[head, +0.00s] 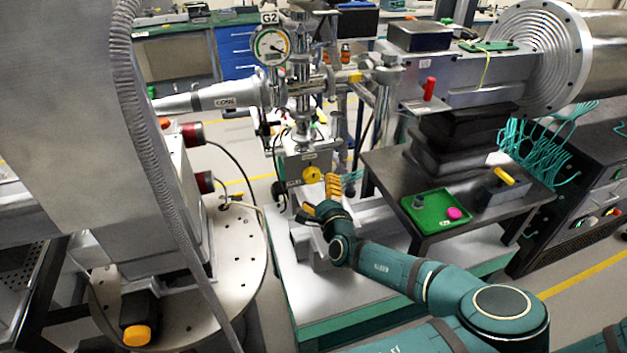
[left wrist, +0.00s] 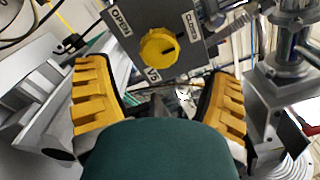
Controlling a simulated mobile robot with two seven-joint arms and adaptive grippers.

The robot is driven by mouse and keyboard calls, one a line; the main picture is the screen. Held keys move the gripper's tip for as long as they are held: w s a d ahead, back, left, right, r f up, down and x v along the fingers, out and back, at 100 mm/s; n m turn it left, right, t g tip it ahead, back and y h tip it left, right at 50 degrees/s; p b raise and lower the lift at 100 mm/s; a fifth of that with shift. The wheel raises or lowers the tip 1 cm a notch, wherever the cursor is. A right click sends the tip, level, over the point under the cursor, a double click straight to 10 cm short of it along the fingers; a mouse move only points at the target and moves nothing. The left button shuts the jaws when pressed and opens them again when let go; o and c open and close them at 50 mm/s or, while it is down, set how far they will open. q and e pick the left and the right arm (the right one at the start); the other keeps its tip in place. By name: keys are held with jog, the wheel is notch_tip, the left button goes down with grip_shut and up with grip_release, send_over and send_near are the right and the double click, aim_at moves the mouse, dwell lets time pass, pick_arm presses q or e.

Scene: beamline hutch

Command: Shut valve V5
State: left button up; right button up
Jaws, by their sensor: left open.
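Valve V5 is a yellow round knob (head: 311,174) on the front of a grey box (head: 305,158) below the gauge column. In the left wrist view the knob (left wrist: 159,48) sits on the box face (left wrist: 135,20), with a V5 label beneath it, an OPEN label at left and a CLOSED label at right. A dark mark shows on the right part of the knob; its exact setting is unclear. My left gripper (head: 319,198) is open and empty, just below and in front of the knob. Its yellow-padded fingers are spread apart, not around the knob. My right gripper is out of view.
A gauge marked G2 (head: 270,45) stands above the box. A green tray (head: 437,222) with small parts lies on the dark table (head: 385,165) at right. A large grey body with a ribbed hose (head: 135,110) stands at left. Teal cables (head: 545,140) hang at right.

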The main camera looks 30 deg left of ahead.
pick_arm(q)
jog(key=v, duration=0.4)
jog(key=shift+s+d, duration=0.25)
jog(key=shift+s, duration=0.05)
jog(key=s+a+f+n+g+h, duration=0.1)
jog(key=s+f+n+g+h, duration=0.25)
jog(key=s+f, duration=0.5)
jog(key=s+a+f+n+g+h, duration=0.1)
jog(key=s+f+n+g+h, duration=0.25)
jog(key=f, duration=0.85)
jog(key=s+d+f+n+g+h, duration=0.2)
jog(key=s+d+n+h, duration=0.15)
jog(key=d, duration=0.35)
jog(key=s+d+f+n+g+h, duration=0.2)
jog(key=s+d+n+h, duration=0.1)
jog(key=s+d, duration=0.3)
jog(key=w+d+r+n+t+h, duration=0.1)
jog(key=w+d+r+n+h, duration=0.2)
jog(key=d+r, duration=0.3)
jog(key=shift+d+h, duration=0.65)
jog(key=shift+d, duration=0.2)
jog(key=shift+w, duration=0.1)
jog(key=shift+c, duration=0.2)
